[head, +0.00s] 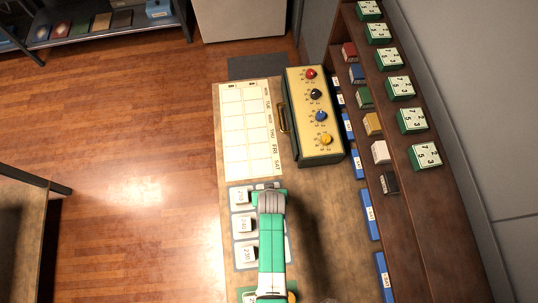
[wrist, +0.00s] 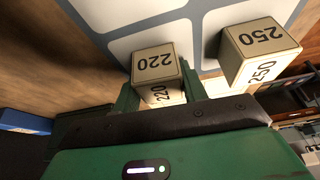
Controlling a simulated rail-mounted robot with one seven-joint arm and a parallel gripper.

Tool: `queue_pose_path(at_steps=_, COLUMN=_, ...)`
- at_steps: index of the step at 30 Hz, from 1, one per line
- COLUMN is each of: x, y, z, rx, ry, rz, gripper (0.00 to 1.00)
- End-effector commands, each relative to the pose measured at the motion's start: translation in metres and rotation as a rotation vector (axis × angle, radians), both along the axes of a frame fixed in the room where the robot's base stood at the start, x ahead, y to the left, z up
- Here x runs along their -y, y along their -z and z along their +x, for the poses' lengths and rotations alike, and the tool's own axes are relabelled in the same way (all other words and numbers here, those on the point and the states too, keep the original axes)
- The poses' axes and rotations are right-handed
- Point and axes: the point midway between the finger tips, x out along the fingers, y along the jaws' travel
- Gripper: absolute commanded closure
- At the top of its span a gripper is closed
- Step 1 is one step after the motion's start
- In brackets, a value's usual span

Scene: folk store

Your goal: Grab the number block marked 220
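The pale block marked 220 (wrist: 154,64) is in the middle of the wrist view, with its number on two faces. My gripper's green fingers (wrist: 160,88) stand on either side of it, with no clear gap showing. I cannot tell whether they press on it or whether it is lifted. A block marked 250 (wrist: 260,50) is to its right, outside the fingers. In the head view my gripper (head: 269,190) is over the right side of the number mats, and my arm hides the 220 block there.
Several other number blocks (head: 245,224) stand in the left column of the mats. A yellow-topped box with coloured knobs (head: 314,115) and a weekday chart (head: 249,130) lie farther up the counter. Shelves with green-edged number cards (head: 412,119) line the right side.

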Motion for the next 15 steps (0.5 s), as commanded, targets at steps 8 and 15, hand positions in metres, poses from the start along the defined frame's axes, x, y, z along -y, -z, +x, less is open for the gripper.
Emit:
queue_pose_path(at_steps=8, x=0.0, y=-0.002, z=0.0, rx=0.001, ry=0.0, rz=0.0, gripper=0.8)
queue_pose_path(at_steps=15, x=0.0, y=-0.024, z=0.0, rx=0.003, ry=0.0, rz=0.001, gripper=0.8)
